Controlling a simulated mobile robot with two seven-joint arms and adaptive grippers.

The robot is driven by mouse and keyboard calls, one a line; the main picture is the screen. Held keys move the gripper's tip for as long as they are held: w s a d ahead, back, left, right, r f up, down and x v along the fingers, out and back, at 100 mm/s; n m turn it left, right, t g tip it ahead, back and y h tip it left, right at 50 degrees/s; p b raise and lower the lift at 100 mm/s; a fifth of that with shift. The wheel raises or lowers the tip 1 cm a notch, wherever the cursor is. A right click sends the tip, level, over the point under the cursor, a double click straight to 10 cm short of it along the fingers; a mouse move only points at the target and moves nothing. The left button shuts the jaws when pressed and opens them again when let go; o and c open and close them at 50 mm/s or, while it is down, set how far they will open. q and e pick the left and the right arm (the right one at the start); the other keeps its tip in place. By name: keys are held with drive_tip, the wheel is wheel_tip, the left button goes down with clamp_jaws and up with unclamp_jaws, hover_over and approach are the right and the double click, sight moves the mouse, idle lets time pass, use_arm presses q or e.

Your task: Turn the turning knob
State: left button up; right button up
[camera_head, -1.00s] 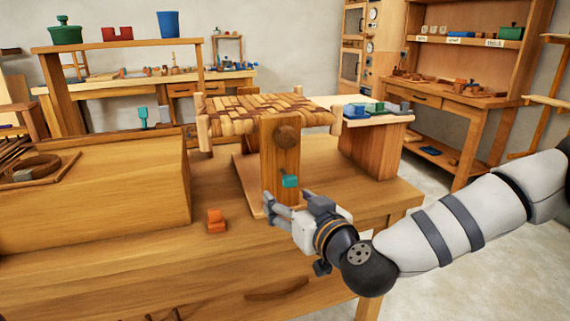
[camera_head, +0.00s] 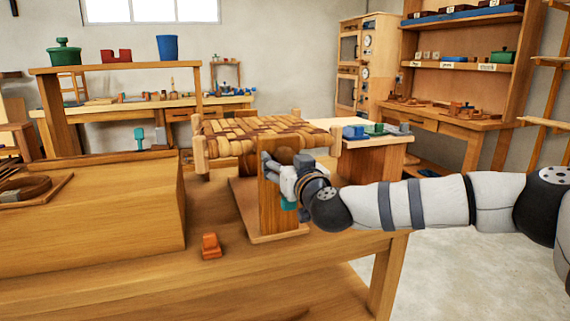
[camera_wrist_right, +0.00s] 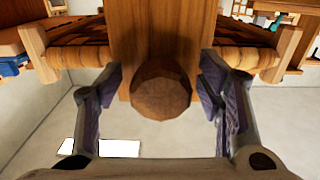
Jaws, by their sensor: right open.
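The turning knob is a brown, faceted wooden knob on the front of an upright wooden post (camera_head: 277,205). In the right wrist view the knob (camera_wrist_right: 161,87) sits between the two open fingers, with a gap on each side. My right gripper (camera_wrist_right: 160,100) is open and faces it. In the head view my right gripper (camera_head: 272,170) is at the post's upper part and partly covers the knob. The woven bark seat (camera_head: 262,127) is right behind the post. My left gripper is in neither view.
An orange block (camera_head: 211,246) lies on the workbench (camera_head: 150,275). A large wooden box (camera_head: 90,215) stands at the left. A side table (camera_head: 375,155) with small coloured items is behind the arm.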

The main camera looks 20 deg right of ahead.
drive_tip(key=shift+c, duration=0.2)
drive_tip(key=c, duration=1.1)
drive_tip(key=shift+c, duration=0.2)
drive_tip(key=shift+o, duration=0.2)
drive_tip(key=shift+r, duration=0.1)
